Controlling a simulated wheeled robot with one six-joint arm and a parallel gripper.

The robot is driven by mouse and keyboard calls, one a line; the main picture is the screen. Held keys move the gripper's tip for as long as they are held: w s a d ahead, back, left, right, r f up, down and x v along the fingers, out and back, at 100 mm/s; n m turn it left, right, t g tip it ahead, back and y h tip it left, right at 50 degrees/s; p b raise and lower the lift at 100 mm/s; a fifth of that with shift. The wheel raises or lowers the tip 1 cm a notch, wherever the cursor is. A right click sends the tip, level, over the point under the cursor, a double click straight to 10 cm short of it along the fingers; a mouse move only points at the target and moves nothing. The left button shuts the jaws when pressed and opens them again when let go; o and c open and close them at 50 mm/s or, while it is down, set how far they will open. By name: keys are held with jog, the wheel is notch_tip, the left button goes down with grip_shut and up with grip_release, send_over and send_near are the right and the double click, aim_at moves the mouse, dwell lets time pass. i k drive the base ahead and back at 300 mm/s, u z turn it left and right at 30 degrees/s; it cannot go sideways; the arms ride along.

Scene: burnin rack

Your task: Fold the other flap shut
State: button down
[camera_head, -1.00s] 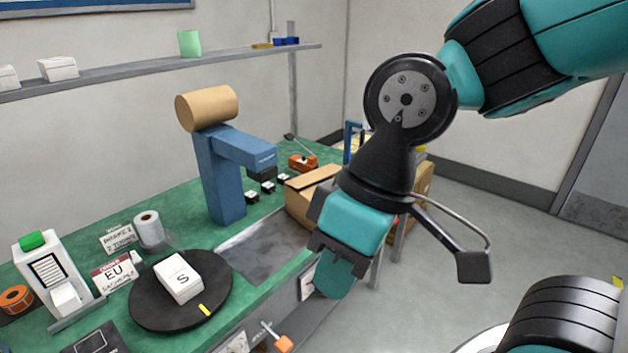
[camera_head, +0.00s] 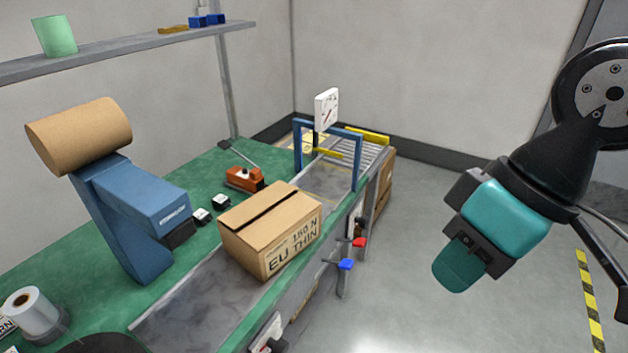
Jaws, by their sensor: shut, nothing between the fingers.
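A brown cardboard box (camera_head: 268,232) stands on the grey strip of the green bench. Its front side reads "150 N EU THIN". Its top flaps (camera_head: 262,215) lie about flat, with a dark gap running between them. The far flap's exact angle is hard to tell. My gripper (camera_head: 457,264) hangs to the right of the box, out over the floor and apart from the bench. It is shut and holds nothing.
A blue stand with a brown paper roll (camera_head: 80,135) rises left of the box. An orange tool (camera_head: 243,178) lies on the bench. Red and blue handles (camera_head: 346,264) stick out from the bench front. The floor at right is clear.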

aim_at(237, 217)
jog(key=z, duration=0.05)
jog(key=i, duration=1.3)
jog(key=u, duration=0.8)
